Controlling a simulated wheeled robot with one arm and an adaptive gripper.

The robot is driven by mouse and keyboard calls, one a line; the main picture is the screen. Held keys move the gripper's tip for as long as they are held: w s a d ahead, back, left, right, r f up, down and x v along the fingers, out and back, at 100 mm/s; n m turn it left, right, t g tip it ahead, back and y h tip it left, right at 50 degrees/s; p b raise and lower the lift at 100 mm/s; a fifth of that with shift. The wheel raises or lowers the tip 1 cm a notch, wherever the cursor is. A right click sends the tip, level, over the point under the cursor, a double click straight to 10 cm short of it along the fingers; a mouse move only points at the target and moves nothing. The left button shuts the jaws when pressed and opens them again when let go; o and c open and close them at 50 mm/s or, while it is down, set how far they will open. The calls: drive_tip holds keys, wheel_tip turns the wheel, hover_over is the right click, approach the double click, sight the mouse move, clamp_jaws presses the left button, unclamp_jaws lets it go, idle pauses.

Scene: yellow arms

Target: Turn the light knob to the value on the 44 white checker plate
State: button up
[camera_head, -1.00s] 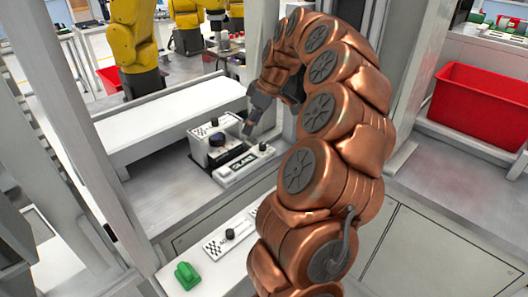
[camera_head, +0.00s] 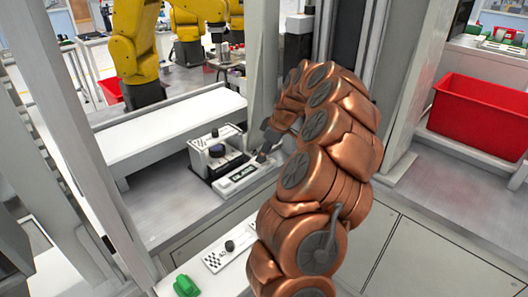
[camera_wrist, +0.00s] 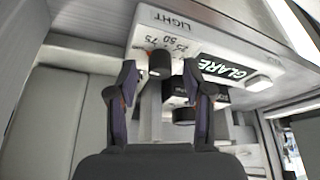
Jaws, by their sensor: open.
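The light knob (camera_wrist: 160,62) is a small dark knob in the wrist view, on a white panel (camera_wrist: 215,38) marked LIGHT with a scale including 75, 50 and 25. A GLARE display (camera_wrist: 228,69) sits beside it. My gripper (camera_wrist: 163,92) is open, and the knob shows between its fingertips; I cannot tell whether they touch it. In the head view my gripper (camera_head: 266,148) is at the right end of the GLARE panel (camera_head: 238,179). A white plate with a black checker pattern (camera_head: 216,260) lies in front; no number 44 is readable.
A white box with a large dark knob (camera_head: 216,151) stands behind the GLARE panel. A green button (camera_head: 186,286) is at the front. Grey posts flank the work area, a white ledge (camera_head: 165,128) lies behind, and a red bin (camera_head: 480,110) stands right.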

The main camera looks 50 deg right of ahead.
drive_tip(key=shift+f, duration=0.2)
drive_tip(key=shift+c, duration=0.4)
clamp_jaws()
